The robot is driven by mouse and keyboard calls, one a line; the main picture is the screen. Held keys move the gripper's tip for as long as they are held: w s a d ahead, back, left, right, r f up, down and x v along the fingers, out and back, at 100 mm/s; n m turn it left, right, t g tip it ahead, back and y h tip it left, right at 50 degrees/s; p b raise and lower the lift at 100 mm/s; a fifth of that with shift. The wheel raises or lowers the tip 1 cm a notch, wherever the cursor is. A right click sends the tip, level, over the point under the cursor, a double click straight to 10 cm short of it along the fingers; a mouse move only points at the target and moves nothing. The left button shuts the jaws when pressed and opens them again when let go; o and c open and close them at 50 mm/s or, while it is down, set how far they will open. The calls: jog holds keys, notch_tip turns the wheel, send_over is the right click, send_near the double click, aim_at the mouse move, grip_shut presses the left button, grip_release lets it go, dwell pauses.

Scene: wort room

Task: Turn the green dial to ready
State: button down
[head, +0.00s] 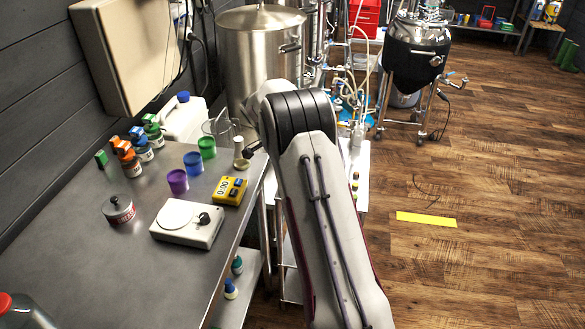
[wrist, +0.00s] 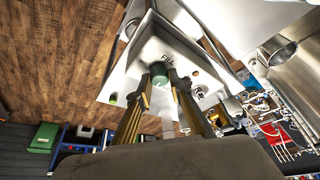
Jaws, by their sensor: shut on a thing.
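In the wrist view, the green dial (wrist: 158,68) sits on a pale grey panel (wrist: 125,73) between the fingertips of my gripper (wrist: 159,80). The fingers are shut on the dial from both sides and partly cover it. Small dark lettering shows on the panel just beyond the dial, too small to read. I cannot tell which mark the dial points to. In the head view, my arm hides the gripper, and I cannot make out the dial there.
A steel bench (head: 93,255) at the left holds a white scale (head: 187,224), a yellow timer (head: 229,190) and several coloured cups and bottles. A large steel pot (head: 262,55) stands behind my arm. A black-jacketed vessel (head: 412,52) stands farther back. The wooden floor at the right is mostly clear.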

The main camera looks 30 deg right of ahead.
jog(key=shift+s+f+m, duration=0.1)
jog(key=shift+f+m, duration=0.05)
jog(key=shift+m, duration=0.25)
jog(key=c, duration=1.8)
grip_release()
jog(key=shift+c, duration=0.2)
jog(key=shift+n, duration=0.3)
jog(key=shift+n+t, duration=0.3)
jog(key=shift+n, duration=0.6)
jog(key=shift+d+n+t+y, duration=0.1)
jog(key=shift+n+t+y, duration=0.45)
jog(key=shift+n, duration=1.45)
jog(key=shift+s+n+t, duration=0.1)
jog(key=shift+n+t, duration=0.45)
jog(key=shift+n, duration=0.45)
jog(key=shift+d+n+t+y, duration=0.15)
jog(key=shift+n+y, duration=0.3)
jog(key=shift+n, duration=0.7)
jog(key=shift+a+n+t+y, duration=0.1)
jog(key=shift+n+t+y, duration=0.25)
jog(key=shift+n, duration=0.8)
